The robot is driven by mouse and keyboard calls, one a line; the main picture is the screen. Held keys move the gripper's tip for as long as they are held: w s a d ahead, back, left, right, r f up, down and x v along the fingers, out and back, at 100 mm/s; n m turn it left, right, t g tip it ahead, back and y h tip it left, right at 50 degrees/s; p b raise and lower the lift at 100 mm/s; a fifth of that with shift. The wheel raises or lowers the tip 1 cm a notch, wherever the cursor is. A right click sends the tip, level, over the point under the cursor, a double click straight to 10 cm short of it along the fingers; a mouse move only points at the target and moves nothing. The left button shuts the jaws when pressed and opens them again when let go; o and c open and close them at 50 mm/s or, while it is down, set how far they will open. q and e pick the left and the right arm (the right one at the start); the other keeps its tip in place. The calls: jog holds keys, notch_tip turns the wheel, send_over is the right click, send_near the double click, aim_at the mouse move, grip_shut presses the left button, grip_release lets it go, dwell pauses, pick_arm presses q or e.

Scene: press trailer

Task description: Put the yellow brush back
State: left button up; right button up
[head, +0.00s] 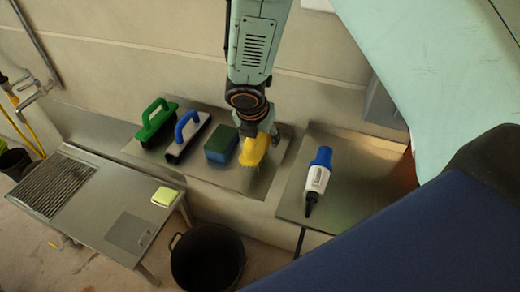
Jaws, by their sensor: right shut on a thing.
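The yellow brush (254,151) is under my right gripper (262,125), with its bristles pointing down. The gripper is shut on it. The brush is over the right part of a metal shelf (232,178), just right of a blue and green sponge block (221,145). I cannot tell if the bristles touch the shelf. The gripper's fingers are partly hidden behind the brush and the wrist. My left gripper is not in view.
A green-handled tool (156,122) and a blue-handled tool (187,135) stand left on the shelf. A blue and white bottle (318,180) lies on the right metal surface (355,190). A yellow pad (164,196) lies on the low table (110,215). A black bucket (207,258) stands below.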

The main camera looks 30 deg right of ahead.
aim_at(262, 147)
notch_tip(262, 147, down, 3)
jog(key=shift+a+f+b, duration=0.1)
jog(key=shift+a+b, duration=0.05)
jog(key=shift+b, duration=0.55)
jog(key=shift+s+f, duration=0.15)
jog(key=shift+s, duration=0.15)
jog(key=shift+s+d, duration=0.15)
jog(key=shift+d, duration=0.05)
jog(key=shift+w+f, duration=0.15)
jog(key=shift+w, duration=0.2)
jog(key=o, duration=0.8)
jog(key=shift+w+a, duration=0.1)
jog(key=shift+c, duration=0.2)
jog(key=o, duration=0.3)
jog(key=shift+s, duration=0.2)
jog(key=shift+o, duration=0.2)
jog(key=shift+s+r, duration=0.2)
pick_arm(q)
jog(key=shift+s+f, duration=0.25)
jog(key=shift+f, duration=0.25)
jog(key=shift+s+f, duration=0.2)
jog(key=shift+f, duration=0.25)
pick_arm(e)
jog(key=shift+w, duration=0.1)
